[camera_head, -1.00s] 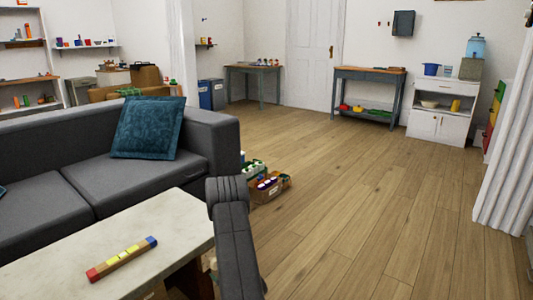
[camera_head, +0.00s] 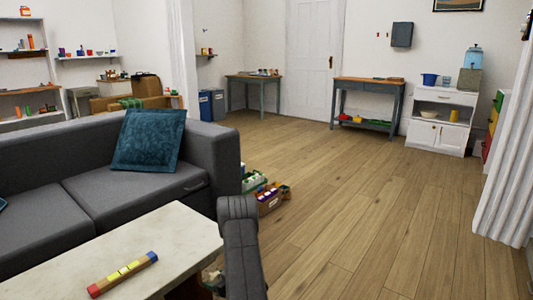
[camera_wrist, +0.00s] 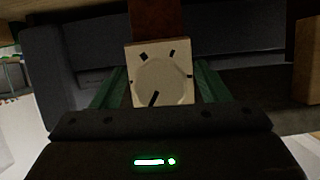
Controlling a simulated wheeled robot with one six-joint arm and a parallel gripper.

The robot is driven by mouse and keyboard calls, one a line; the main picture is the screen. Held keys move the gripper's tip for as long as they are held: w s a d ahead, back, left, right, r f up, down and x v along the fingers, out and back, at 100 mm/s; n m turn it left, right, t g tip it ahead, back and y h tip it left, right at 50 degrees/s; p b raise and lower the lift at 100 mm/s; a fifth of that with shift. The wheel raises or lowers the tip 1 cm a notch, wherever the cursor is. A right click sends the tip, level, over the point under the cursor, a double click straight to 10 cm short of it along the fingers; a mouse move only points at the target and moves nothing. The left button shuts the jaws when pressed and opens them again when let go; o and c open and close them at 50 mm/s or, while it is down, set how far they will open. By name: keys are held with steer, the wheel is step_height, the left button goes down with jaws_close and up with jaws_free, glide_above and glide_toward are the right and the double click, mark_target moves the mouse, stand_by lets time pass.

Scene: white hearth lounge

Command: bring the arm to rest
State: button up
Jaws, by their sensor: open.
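My arm (camera_head: 241,250) shows in the head view as a dark grey link beside the right end of the pale coffee table (camera_head: 150,240). My gripper is hidden in that view. In the wrist view my gripper (camera_wrist: 161,72) has its two green fingers apart. A cream square plate with a round dial (camera_wrist: 160,80) and dark marks shows between the fingers. I cannot tell how far beyond the fingertips it is, or what it is fixed to.
A block strip (camera_head: 122,274) with coloured ends lies on the coffee table. A grey sofa (camera_head: 95,195) with a teal cushion (camera_head: 150,140) stands behind. Boxes of small items (camera_head: 268,197) sit on the floor by the sofa. The wooden floor (camera_head: 370,210) to the right is clear.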

steer(key=shift+r+m+p, duration=0.15)
steer(key=shift+m+p, duration=0.35)
steer(key=p+v, duration=0.3)
steer(key=v, duration=1)
steer(key=shift+w+d+f, duration=0.2)
